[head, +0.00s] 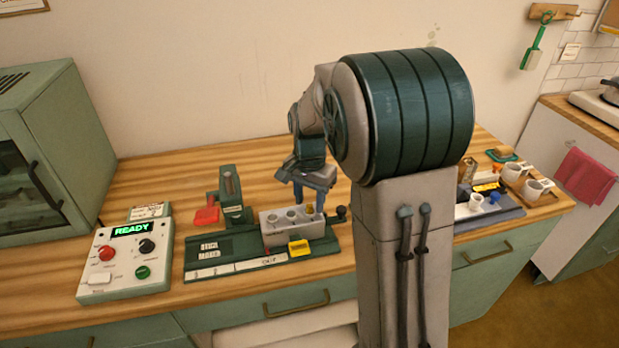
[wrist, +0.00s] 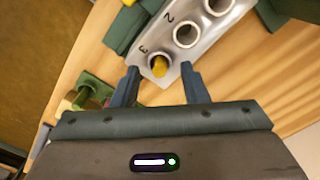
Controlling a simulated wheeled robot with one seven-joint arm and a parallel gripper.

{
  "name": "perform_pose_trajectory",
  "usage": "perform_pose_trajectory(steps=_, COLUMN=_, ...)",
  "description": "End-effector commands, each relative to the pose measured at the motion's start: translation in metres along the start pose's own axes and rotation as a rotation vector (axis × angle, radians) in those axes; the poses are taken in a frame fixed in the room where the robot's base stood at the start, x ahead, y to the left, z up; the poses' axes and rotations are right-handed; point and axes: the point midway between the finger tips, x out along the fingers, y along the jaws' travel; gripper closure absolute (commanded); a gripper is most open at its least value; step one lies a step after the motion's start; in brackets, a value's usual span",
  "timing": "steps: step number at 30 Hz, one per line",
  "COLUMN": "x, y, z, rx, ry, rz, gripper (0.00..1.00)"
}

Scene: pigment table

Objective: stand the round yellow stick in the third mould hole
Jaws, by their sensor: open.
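The grey mould block (head: 285,239) stands on the green base on the table, its holes in a row. It also shows in the wrist view (wrist: 207,45), with the numbers 2 and 3 beside two holes. The round yellow stick (wrist: 159,66) shows as a yellow end inside the hole marked 3; how deep it sits I cannot tell. My gripper (head: 309,196) is low over the block's right end. In the wrist view my gripper (wrist: 160,72) is open, one blue finger on each side of hole 3, apart from the stick.
A control box (head: 126,260) reading READY is farther left. A tray with cups (head: 490,206) is at the right. Bare wood lies behind the block.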

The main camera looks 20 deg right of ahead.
Motion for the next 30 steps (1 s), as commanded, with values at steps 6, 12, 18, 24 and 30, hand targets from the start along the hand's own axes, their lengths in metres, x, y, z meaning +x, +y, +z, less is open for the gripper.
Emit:
perform_pose_trajectory(steps=6, x=-0.048, y=-0.001, z=-0.001, rx=0.000, ry=0.005, rz=-0.005, gripper=0.60)
perform_pose_trajectory(steps=12, x=-0.092, y=-0.001, z=-0.001, rx=0.001, ry=0.004, rz=-0.003, gripper=0.60)
perform_pose_trajectory(steps=18, x=-0.119, y=0.000, z=0.000, rx=0.001, ry=0.001, rz=0.000, gripper=0.60)
perform_pose_trajectory(steps=24, x=-0.127, y=0.000, z=0.000, rx=0.001, ry=0.000, rz=0.001, gripper=0.60)
perform_pose_trajectory(steps=30, x=-0.127, y=0.000, z=0.000, rx=0.000, ry=0.000, rz=0.001, gripper=0.60)
